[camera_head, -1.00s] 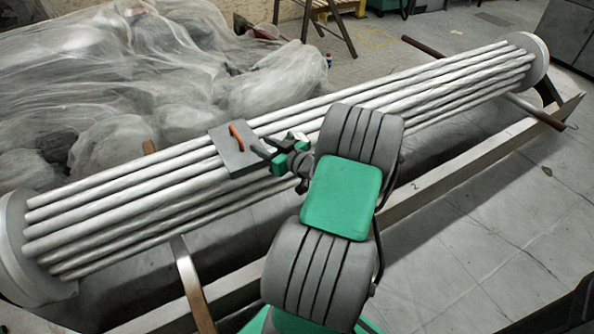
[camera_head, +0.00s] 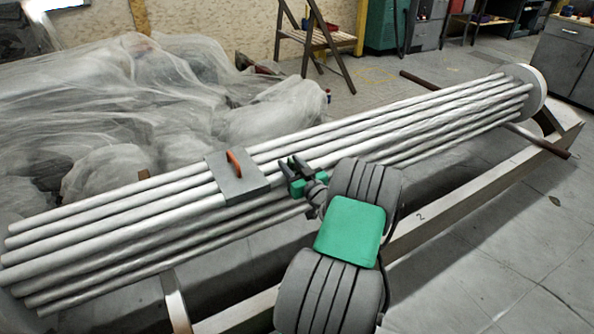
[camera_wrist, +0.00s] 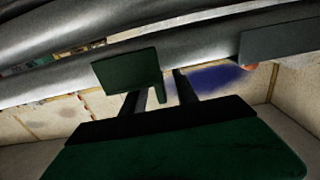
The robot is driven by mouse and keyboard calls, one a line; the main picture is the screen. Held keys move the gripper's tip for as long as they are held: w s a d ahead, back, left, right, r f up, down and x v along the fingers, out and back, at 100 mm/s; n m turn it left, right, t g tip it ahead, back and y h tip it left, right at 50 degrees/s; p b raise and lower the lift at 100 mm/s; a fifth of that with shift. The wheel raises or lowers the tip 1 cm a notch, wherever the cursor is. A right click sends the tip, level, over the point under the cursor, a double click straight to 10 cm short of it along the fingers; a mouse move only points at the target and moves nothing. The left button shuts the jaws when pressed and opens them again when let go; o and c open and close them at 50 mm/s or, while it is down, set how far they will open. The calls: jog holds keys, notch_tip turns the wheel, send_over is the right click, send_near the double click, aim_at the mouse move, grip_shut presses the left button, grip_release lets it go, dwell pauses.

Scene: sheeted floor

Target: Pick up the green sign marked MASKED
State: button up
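I cannot make out a green sign with readable marking in either view. My gripper (camera_head: 294,170) is at the middle of the pipe bundle, just right of a grey block. Its two dark fingertips stand apart with no visible object between them, and green pieces show at their base. In the wrist view, a dark green plate (camera_wrist: 127,75) shows in front of the left finger. I cannot tell whether it is a sign or part of my gripper.
A bundle of long grey pipes (camera_head: 110,215) runs across the view. The grey block (camera_head: 237,185) with an orange handle (camera_head: 234,162) sits on it. Plastic sheeting (camera_head: 130,95) covers a heap behind. A long beam (camera_head: 450,205) lies in front.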

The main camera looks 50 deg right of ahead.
grip_shut()
dwell(0.4)
jog(key=shift+r, duration=0.1)
